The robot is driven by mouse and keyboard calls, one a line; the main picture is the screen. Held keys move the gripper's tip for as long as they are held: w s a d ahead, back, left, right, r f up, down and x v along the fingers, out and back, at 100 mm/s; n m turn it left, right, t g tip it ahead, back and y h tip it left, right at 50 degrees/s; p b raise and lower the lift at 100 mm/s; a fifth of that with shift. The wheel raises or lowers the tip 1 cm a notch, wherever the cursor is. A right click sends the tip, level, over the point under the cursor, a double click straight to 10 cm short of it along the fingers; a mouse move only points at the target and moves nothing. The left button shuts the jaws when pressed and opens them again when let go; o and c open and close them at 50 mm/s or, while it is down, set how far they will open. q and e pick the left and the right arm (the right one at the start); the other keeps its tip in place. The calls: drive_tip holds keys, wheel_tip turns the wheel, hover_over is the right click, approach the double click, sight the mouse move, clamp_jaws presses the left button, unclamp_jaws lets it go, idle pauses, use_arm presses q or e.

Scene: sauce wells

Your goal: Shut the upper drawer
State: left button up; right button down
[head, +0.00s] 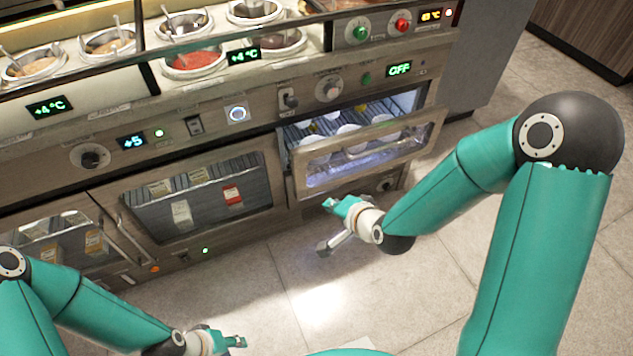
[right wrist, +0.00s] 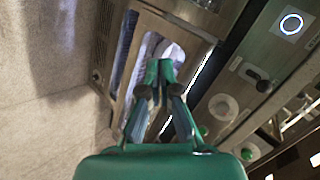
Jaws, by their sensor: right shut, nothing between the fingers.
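The upper drawer (head: 372,156) in the head view is pulled out of the counter at the right. It has a metal-framed glass front and is lit inside. Several white containers (head: 347,134) stand in it. My right gripper (head: 332,204) is in front of and below the drawer front, near its lower left part. Its fingers are shut and empty. In the right wrist view the closed fingertips (right wrist: 159,72) point toward the metal drawer front; contact cannot be told. My left gripper (head: 237,342) is low at the bottom edge, away from the drawer, and its fingers are too small to judge.
A glass-fronted compartment (head: 200,199) with packages is left of the drawer, and another (head: 52,238) at far left. Above are knobs, displays and sauce wells (head: 193,62). The tiled floor (head: 440,290) before the counter is mostly clear.

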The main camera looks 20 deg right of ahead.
drive_tip(key=w+d+m+t+b, duration=0.3)
drive_tip(key=m+t+b, duration=0.1)
drive_tip(key=b, duration=0.4)
drive_tip(key=m+h+b, duration=0.1)
drive_tip(key=b, duration=0.3)
approach(312, 152)
drive_tip(key=shift+t, duration=0.4)
drive_tip(key=x, duration=0.3)
drive_tip(key=f+x, duration=0.1)
drive_tip(key=x, duration=0.2)
drive_tip(key=shift+s+d, duration=0.1)
drive_tip(key=shift+s, duration=0.1)
use_arm(q)
wheel_tip(312, 152, down, 14)
drive_tip(key=shift+f, duration=0.25)
use_arm(e)
drive_tip(key=shift+w, duration=0.5)
drive_tip(key=shift+w, duration=0.1)
